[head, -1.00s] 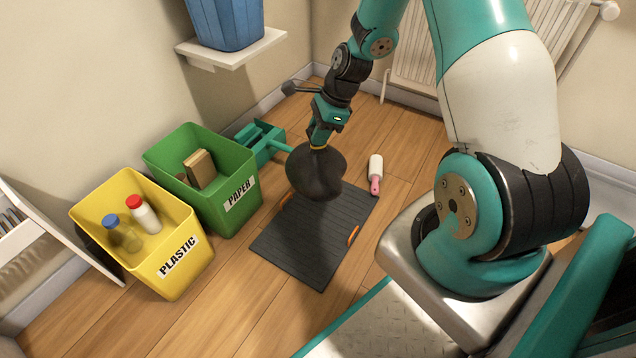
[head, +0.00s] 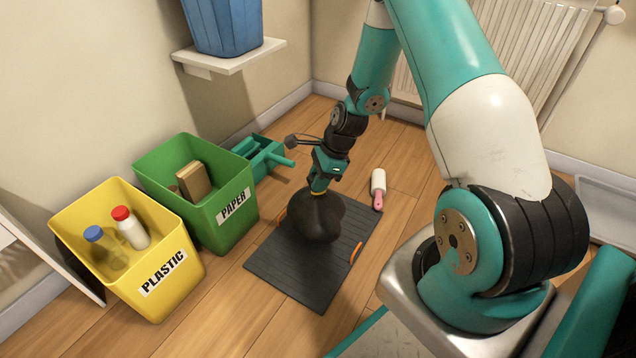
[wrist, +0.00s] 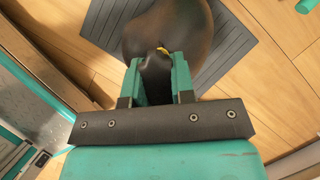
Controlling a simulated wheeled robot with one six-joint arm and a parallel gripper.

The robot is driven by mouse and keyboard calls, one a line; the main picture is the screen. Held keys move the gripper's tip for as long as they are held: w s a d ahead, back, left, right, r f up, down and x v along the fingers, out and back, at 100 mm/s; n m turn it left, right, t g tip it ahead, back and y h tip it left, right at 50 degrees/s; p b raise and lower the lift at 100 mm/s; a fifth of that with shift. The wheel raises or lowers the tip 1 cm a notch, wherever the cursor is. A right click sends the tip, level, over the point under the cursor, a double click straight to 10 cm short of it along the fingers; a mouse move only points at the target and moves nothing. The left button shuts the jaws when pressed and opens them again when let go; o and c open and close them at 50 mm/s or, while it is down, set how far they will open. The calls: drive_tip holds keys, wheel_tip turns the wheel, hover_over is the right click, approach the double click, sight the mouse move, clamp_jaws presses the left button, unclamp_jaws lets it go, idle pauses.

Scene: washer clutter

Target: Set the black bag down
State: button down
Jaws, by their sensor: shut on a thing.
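The black bag (head: 318,217) is a dark, rounded sack with a yellow tie at its neck. It hangs upright below my gripper (head: 319,187) in the head view, over the dark grey ribbed mat (head: 283,272). I cannot tell for sure whether its underside touches the mat. In the wrist view my gripper (wrist: 160,80) is shut on the bag's gathered neck, and the bag (wrist: 165,25) bulges out beyond the fingers. The mat also shows in the wrist view (wrist: 230,50) behind the bag.
A green PAPER bin (head: 233,226) and a yellow PLASTIC bin (head: 165,296) holding bottles stand left of the mat. A teal object (head: 262,160) lies behind. A white roller with a pink handle (head: 378,185) lies right of the mat. The mat's front part is clear.

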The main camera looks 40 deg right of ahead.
drive_tip(key=c, duration=1)
unclamp_jaws()
drive_tip(key=shift+o, duration=0.2)
